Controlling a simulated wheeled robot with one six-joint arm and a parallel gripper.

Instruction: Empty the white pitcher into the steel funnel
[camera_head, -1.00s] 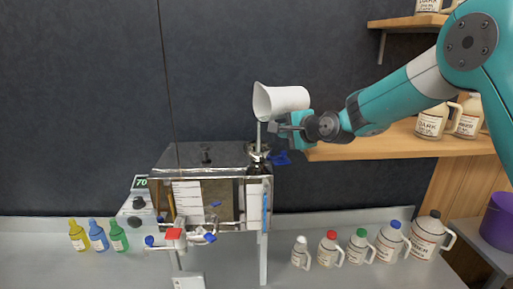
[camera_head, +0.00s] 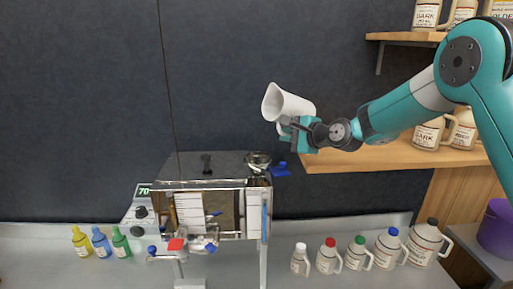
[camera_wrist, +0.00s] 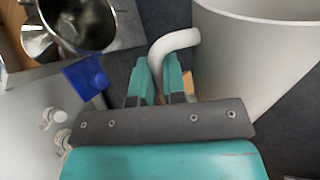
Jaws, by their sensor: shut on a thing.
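The white pitcher (camera_head: 288,103) is held up in the air, tilted with its mouth to the upper left. My gripper (camera_head: 290,124) is shut on the pitcher's handle, which shows between the fingers in the wrist view (camera_wrist: 173,48). The pitcher's wall (camera_wrist: 250,50) fills the upper right of the wrist view. The steel funnel (camera_head: 258,160) stands on the right end of the evaporator, below and left of the pitcher. It also shows at the upper left of the wrist view (camera_wrist: 112,30). No stream shows now. The pitcher's inside is hidden.
The evaporator (camera_head: 210,165) has a blue-handled valve (camera_head: 280,168) beside the funnel. Several capped jugs (camera_head: 359,253) stand on the counter at right, small bottles (camera_head: 101,242) at left. A wooden shelf (camera_head: 370,160) is under my arm. The air around the pitcher is clear.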

